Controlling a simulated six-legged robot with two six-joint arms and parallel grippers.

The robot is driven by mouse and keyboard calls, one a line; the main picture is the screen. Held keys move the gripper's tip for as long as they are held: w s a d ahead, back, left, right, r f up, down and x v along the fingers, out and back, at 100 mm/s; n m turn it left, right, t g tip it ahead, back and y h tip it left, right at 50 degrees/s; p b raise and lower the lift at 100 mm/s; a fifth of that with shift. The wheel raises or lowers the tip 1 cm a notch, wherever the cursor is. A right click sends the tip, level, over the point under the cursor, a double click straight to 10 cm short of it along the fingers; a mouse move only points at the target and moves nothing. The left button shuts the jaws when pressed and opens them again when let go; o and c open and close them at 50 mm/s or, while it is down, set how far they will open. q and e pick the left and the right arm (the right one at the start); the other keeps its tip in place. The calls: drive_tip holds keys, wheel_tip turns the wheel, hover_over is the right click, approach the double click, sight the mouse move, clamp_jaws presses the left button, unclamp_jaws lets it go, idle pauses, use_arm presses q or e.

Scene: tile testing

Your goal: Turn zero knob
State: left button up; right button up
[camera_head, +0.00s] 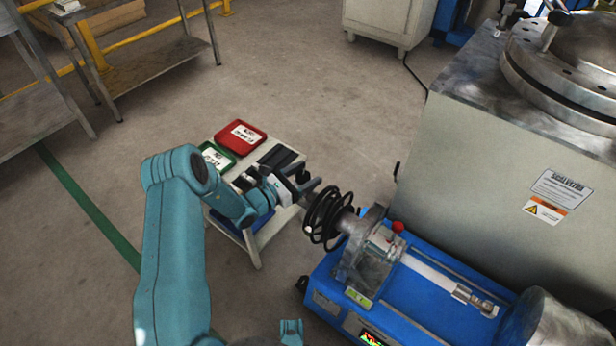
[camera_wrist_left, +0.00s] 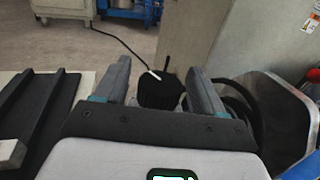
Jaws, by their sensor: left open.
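The blue testing machine (camera_head: 429,287) stands at the lower right. At its left end is a black ringed part (camera_head: 328,216), and a small red knob (camera_head: 397,227) sits on top of its grey housing. I cannot tell which part is the zero knob. My left gripper (camera_head: 312,187) is open and empty, just up and left of the black ringed part and apart from it. In the left wrist view, a dark rounded piece with a white mark (camera_wrist_left: 160,90) shows between the two fingers (camera_wrist_left: 157,82), beyond them.
A small white cart (camera_head: 254,248) with a red tray (camera_head: 241,136) and a green tray (camera_head: 217,156) stands beneath and behind my left gripper. A large grey cabinet (camera_head: 500,170) stands behind the machine.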

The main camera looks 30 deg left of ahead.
use_arm(q)
drive_tip(key=shift+w+d, duration=0.25)
drive_tip(key=shift+w, duration=0.4)
drive_tip(key=c, duration=1)
drive_tip(key=shift+o, duration=0.2)
